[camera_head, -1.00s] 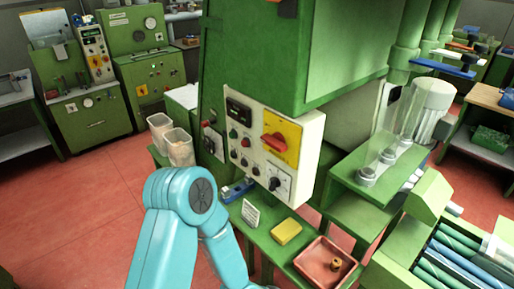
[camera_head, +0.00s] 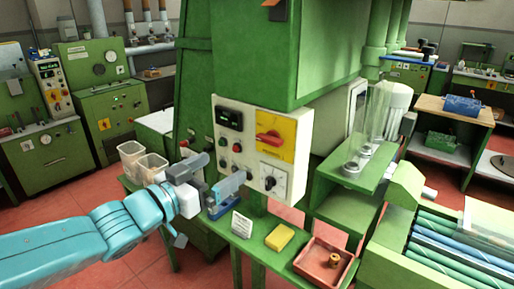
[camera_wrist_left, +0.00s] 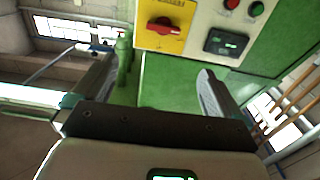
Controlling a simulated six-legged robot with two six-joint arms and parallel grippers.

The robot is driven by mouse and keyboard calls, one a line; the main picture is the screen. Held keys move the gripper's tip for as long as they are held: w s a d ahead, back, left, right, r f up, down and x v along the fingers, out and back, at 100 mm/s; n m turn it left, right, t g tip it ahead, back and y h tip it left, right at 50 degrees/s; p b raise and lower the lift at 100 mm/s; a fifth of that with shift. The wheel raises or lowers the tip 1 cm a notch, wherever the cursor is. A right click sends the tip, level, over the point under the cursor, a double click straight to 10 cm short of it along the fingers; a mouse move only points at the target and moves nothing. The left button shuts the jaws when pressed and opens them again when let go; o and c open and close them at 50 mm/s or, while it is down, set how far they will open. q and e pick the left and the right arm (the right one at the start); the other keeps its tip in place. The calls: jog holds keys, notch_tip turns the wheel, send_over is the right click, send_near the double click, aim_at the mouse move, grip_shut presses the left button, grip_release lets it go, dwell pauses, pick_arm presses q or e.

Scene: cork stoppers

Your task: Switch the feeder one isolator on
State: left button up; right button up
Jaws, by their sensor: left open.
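A red rotary switch on a yellow plate (camera_head: 268,137) sits at the upper right of the pale control panel (camera_head: 235,160) on the green machine. I take it for the feeder one isolator; its label is too small to read. Its red handle lies roughly level in the head view. It also shows at the top of the left wrist view (camera_wrist_left: 163,26). My left gripper (camera_head: 212,173) is open and empty, below and left of the switch, apart from the panel. Its two fingers stand wide apart in the left wrist view (camera_wrist_left: 155,88). My right gripper is not in view.
On the green ledge below are a white card (camera_head: 241,224), a yellow block (camera_head: 280,237) and a red tray (camera_head: 322,263). Two pale bins (camera_head: 150,167) stand left. A clear tube (camera_head: 365,130) stands right.

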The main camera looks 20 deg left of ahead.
aim_at(266, 140)
pick_arm(q)
jog(key=p+x, duration=0.1)
jog(key=x, duration=0.4)
jog(key=p+x, duration=0.1)
jog(key=x, duration=0.9)
jog(key=shift+w+a+p, duration=0.2)
jog(key=shift+p, duration=0.2)
jog(key=shift+w+d, duration=0.25)
jog(key=shift+w, duration=0.05)
jog(key=shift+w+d, duration=0.1)
jog(key=shift+w, duration=0.25)
jog(key=shift+w+f, duration=0.2)
jog(key=shift+s, duration=0.1)
jog(key=shift+s+r, duration=0.1)
jog(key=shift+c, duration=1.2)
jog(key=c, duration=0.8)
